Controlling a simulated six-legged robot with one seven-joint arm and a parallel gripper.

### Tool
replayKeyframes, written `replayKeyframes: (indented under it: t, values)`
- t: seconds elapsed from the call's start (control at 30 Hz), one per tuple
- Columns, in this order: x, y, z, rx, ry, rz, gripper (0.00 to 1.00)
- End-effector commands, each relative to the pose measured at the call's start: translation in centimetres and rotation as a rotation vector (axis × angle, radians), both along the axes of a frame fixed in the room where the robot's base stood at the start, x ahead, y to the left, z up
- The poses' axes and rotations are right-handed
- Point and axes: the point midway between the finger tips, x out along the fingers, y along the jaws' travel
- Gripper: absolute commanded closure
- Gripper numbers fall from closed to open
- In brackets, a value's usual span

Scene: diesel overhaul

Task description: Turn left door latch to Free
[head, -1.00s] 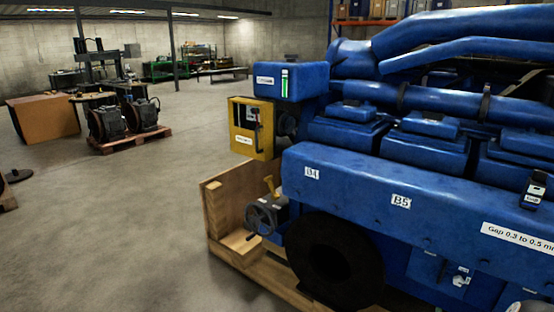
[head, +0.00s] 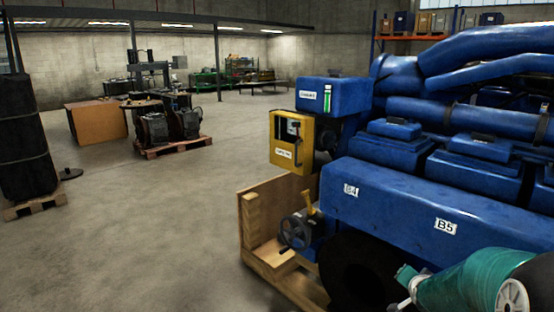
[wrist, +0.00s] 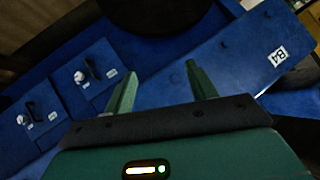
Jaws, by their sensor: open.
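Two small blue door panels show on the engine side at the left of the wrist view. Each has a dark latch handle and small white labels: one latch (wrist: 92,70) is nearer my gripper, the other latch (wrist: 33,108) is farther left. I cannot tell which is the left door, nor read the labels. My gripper (wrist: 162,84) is open and empty, its two green fingers apart over the blue engine side, right of both latches and not touching them. In the head view my green arm covers the lower right, and the doors are not visible there.
The blue engine (head: 400,205) with labels B4 and B5 fills the right. A yellow box (head: 291,141), a handwheel (head: 296,232) and a wooden crate base (head: 257,218) stand at its left end. The black wheel (head: 350,272) juts out below. Open floor lies left.

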Motion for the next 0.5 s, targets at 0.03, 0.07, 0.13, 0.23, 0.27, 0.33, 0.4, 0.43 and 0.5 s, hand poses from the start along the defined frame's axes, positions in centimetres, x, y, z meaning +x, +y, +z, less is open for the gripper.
replayKeyframes:
  t: [0.03, 0.07, 0.13, 0.23, 0.27, 0.33, 0.4, 0.43, 0.5]
  values:
    - [-0.6, 1.8, 1.7, -0.028, 0.027, 0.037, 0.44]
    - [-1.1, 2.7, 2.4, -0.040, 0.048, 0.056, 0.44]
    - [-2.3, 5.0, 4.0, -0.071, 0.098, 0.105, 0.44]
    - [-4.4, 8.1, 6.1, -0.112, 0.165, 0.176, 0.44]
    - [-5.2, 8.9, 6.7, -0.123, 0.185, 0.198, 0.44]
    - [-7.0, 11.0, 8.0, -0.147, 0.227, 0.250, 0.44]
    - [-9.0, 13.0, 9.1, -0.170, 0.269, 0.303, 0.44]
    - [-9.9, 13.8, 9.5, -0.179, 0.287, 0.326, 0.44]
    - [-12.1, 15.6, 10.4, -0.200, 0.326, 0.383, 0.44]
